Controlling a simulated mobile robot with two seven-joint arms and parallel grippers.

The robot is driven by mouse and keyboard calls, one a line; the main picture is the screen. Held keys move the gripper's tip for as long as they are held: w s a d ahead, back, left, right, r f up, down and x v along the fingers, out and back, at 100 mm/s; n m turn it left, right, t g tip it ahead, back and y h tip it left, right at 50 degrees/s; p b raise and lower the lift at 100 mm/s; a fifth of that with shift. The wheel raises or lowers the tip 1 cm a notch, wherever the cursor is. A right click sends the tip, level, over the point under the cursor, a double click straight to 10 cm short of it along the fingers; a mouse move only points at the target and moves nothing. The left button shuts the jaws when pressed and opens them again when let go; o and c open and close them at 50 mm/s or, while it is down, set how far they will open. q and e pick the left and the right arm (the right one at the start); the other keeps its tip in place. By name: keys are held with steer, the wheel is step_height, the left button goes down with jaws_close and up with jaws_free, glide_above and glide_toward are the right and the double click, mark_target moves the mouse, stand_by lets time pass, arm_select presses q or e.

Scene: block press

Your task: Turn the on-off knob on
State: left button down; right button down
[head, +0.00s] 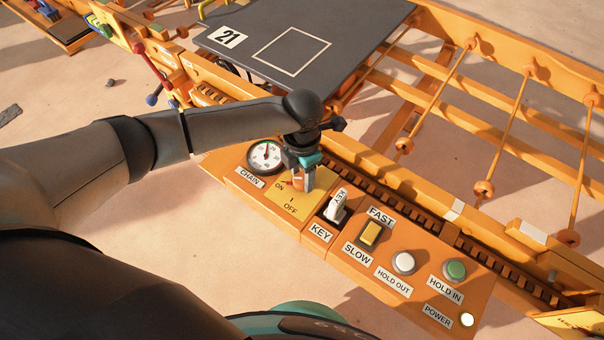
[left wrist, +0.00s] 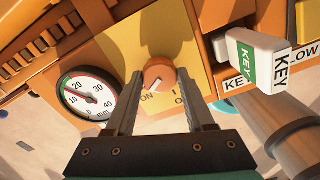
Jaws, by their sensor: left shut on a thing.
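The on-off knob (left wrist: 158,75) is a round orange knob on a yellow plate (left wrist: 117,45) marked ON and OFF. My left gripper (left wrist: 160,73) has one finger on each side of the knob and is shut on it. The white mark on the knob points down and left in the left wrist view, towards the ON label. In the head view my left gripper (head: 300,181) comes down from above onto the yellow plate (head: 314,201), and its fingers mostly hide the knob. My right gripper is not in view.
The chain dial (head: 265,156) is left of the knob. The white key (head: 337,206) stands up close to its right. Further right are the fast-slow switch (head: 369,235), white hold-out button (head: 403,262), green hold-in button (head: 456,270) and lit power lamp (head: 467,320).

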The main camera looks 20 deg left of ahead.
mark_target(302, 178)
arm_select(q)
steer(key=shift+w+m, duration=0.1)
steer(key=shift+m, duration=0.4)
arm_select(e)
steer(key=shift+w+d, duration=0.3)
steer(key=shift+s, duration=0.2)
arm_select(q)
steer(key=shift+c, duration=1.3)
jaws_free()
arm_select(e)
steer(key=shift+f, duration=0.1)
arm_select(q)
steer(key=shift+r, duration=0.1)
step_height(302, 178, up, 6)
steer(key=shift+f+p, duration=0.2)
steer(key=shift+p, duration=0.7)
step_height(302, 178, up, 10)
steer(key=p, duration=0.2)
steer(key=shift+f, duration=0.25)
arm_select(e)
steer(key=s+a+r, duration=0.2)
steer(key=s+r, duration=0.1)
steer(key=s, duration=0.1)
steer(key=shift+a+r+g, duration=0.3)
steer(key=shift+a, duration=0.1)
